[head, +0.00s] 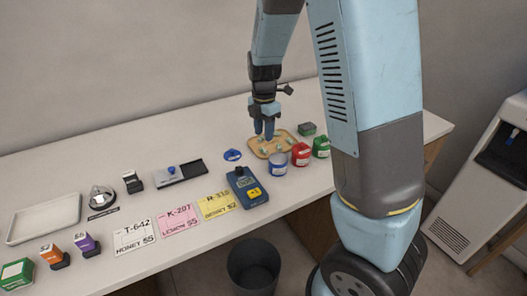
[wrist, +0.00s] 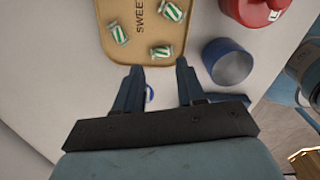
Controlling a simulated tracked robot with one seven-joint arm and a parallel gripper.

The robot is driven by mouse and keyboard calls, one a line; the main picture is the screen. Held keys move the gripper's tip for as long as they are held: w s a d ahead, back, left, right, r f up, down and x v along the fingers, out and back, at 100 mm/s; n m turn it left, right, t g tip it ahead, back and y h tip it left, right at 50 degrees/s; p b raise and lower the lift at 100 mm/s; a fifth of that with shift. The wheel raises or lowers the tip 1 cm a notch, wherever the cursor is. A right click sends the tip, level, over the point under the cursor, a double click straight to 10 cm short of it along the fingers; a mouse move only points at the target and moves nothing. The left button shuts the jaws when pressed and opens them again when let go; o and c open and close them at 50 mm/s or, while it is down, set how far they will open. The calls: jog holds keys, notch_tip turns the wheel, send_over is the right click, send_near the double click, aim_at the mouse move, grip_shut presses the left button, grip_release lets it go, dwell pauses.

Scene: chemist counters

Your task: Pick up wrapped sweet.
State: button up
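Three wrapped sweets, white with green, lie on a tan tray (wrist: 118,7) in the wrist view. One sweet (wrist: 161,52) is nearest my fingers, one (wrist: 119,33) is to the left, and one (wrist: 172,12) is farther up by the printed word "SWEE…", which is cut off. My gripper (wrist: 159,67) is open, with nothing between its fingers. Its fingertips appear just below the nearest sweet, at the tray's near edge. In the head view my gripper (head: 264,134) points down over the tray's left part and hides some of it.
A blue tin (head: 278,164), a red tin (head: 300,154) and a green tin (head: 321,147) stand close in front of the tray. A blue lid (head: 232,155) lies to its left. A blue device (head: 247,187) and cards are nearer the counter's front. The back counter is clear.

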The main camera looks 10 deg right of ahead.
aim_at(264, 151)
jog(key=shift+d+f, duration=0.15)
jog(key=shift+f, duration=2.8)
jog(key=c, duration=0.7)
jog(key=shift+r, duration=0.1)
